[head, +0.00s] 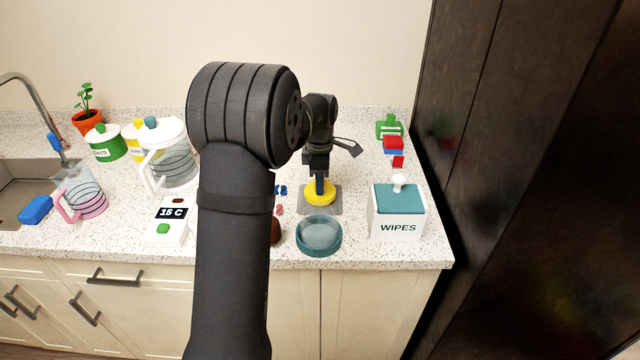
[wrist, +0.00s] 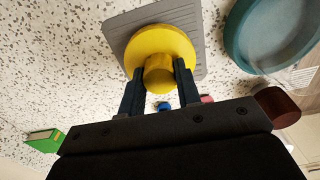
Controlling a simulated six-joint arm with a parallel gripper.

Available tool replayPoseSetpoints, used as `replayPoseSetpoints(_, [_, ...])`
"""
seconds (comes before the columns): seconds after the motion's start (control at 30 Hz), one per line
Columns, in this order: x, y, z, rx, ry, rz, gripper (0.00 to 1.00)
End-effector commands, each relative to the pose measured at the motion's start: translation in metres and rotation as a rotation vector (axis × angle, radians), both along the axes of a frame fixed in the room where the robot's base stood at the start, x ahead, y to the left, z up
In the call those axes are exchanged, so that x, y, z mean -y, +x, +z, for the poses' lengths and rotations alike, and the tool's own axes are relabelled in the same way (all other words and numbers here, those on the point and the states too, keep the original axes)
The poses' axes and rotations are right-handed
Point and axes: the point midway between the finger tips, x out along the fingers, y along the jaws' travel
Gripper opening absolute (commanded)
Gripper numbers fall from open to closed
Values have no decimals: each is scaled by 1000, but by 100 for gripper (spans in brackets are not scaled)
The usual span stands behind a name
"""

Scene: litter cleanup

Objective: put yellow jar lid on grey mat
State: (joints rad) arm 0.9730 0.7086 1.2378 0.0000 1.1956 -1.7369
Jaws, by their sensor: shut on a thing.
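The yellow jar lid (head: 320,192) is a round disc with a knob, and it also shows in the wrist view (wrist: 160,50). My gripper (head: 319,180) is shut on the lid's knob (wrist: 158,75), one finger on each side. The grey mat (head: 333,206) is under the lid in the head view, and its ribbed surface shows around the lid in the wrist view (wrist: 196,22). The lid is over the mat; I cannot tell whether it touches it. My arm hides part of the counter left of the mat.
A teal round dish (head: 319,250) stands just in front of the mat. A white wipes box (head: 397,222) with a teal top is to the right. Small blue and pink pieces and a brown object (head: 275,232) lie to the left. Red and blue blocks (head: 393,144) are behind right.

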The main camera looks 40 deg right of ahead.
Motion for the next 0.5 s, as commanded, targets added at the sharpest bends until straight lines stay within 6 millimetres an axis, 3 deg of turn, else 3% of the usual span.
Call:
replayPoseSetpoints(0.1, [0, 0, -10, -1, 1, 0, 7])
replayPoseSetpoints(0.47, [0, 0, -13, 0, 0, 0, 7])
replayPoseSetpoints(0.5, [0, 0, -14, 1, -1, 0, 34])
